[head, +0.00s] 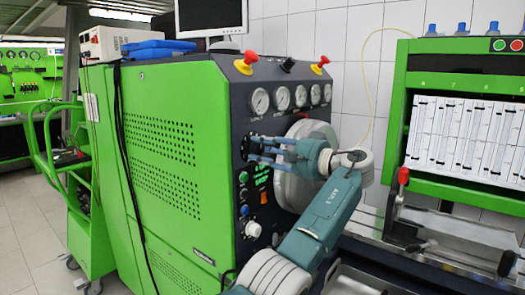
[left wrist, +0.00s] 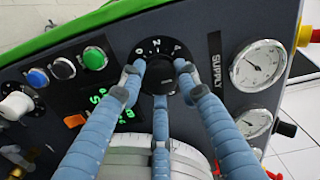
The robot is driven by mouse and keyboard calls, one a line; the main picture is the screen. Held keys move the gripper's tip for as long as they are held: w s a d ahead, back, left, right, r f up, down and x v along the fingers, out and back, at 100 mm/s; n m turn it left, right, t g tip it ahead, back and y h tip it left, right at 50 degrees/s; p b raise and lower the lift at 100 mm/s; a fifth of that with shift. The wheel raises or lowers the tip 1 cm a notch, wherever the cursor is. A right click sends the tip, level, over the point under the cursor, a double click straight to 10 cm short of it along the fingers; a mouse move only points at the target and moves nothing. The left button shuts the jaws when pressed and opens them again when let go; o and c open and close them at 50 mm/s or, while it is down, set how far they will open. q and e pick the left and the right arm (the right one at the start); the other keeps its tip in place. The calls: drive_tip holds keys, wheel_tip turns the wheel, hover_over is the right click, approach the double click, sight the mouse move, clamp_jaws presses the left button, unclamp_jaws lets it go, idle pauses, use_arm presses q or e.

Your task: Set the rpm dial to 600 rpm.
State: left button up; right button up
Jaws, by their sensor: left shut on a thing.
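A black round dial (left wrist: 162,72) with white marks sits on the dark panel in the left wrist view. I cannot read a clear rpm setting on it. My left gripper (head: 254,149) reaches the panel's upper left part in the head view. In the left wrist view its blue-grey fingers (left wrist: 160,78) are closed around the dial's rim. In the head view the fingers mostly hide the dial. A green lit display (head: 263,180) sits below the dial; its digits are too blurred to read, and a finger partly covers it in the left wrist view. My right gripper is in neither view.
Pressure gauges (head: 283,97) line the panel's top, below red and yellow emergency buttons. Coloured push buttons (left wrist: 95,58) and a white knob (left wrist: 17,104) are beside the display. A large pale disc (head: 308,130) stands right behind my left wrist.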

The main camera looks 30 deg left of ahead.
use_arm(q)
drive_tip(key=o, duration=1.1)
drive_tip(key=shift+o, duration=0.2)
drive_tip(key=d, duration=1.2)
drive_tip(key=shift+s, duration=0.4)
